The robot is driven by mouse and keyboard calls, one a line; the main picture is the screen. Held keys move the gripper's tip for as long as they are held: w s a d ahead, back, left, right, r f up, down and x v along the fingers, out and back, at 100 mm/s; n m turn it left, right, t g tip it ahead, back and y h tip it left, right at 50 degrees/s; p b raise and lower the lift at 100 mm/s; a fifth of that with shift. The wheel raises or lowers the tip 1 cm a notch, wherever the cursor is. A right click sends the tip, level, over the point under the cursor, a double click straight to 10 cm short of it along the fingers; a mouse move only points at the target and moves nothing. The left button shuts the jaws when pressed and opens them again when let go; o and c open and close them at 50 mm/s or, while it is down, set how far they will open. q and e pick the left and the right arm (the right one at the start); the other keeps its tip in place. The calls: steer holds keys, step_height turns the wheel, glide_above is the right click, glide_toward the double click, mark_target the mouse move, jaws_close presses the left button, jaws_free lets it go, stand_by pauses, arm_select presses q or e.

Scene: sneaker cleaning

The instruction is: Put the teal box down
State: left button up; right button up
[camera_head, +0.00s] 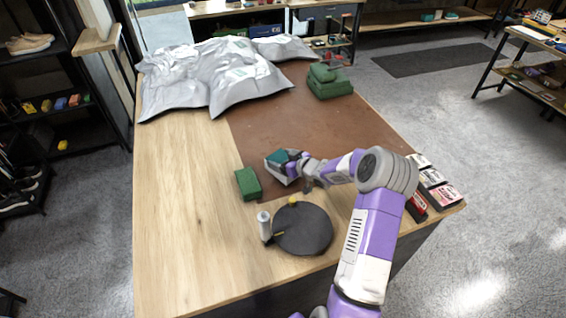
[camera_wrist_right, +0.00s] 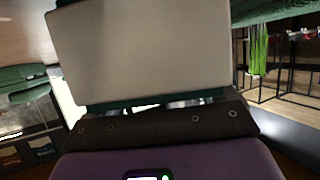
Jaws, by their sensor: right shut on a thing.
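The teal box (camera_head: 277,157) is in the jaws of my right gripper (camera_head: 284,166), over the near left part of the brown mat (camera_head: 300,117). In the right wrist view, a large pale grey face with teal edges, which looks like the box (camera_wrist_right: 140,52), fills the space in front of the jaws. My right gripper is shut on it. I cannot tell whether the box touches the mat. My left gripper is not in view.
A green block (camera_head: 248,184) lies just left of the gripper. A black round disc (camera_head: 302,229) and a white bottle (camera_head: 264,226) stand nearer. Green cases (camera_head: 330,82) and grey crumpled sheets (camera_head: 215,75) lie farther back. Small packs (camera_head: 432,178) line the right edge. The mat's middle is clear.

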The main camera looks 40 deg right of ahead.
steer(key=shift+w+d+f, duration=0.1)
steer(key=shift+f, duration=0.6)
steer(key=shift+r, duration=0.1)
steer(key=o, duration=1.1)
steer(key=shift+f, duration=0.2)
steer(key=shift+r, duration=0.15)
steer(key=shift+s+r, duration=0.15)
steer(key=shift+s, duration=0.1)
steer(key=p+v, duration=0.1)
steer(key=v, duration=1)
steer(key=shift+s, duration=0.3)
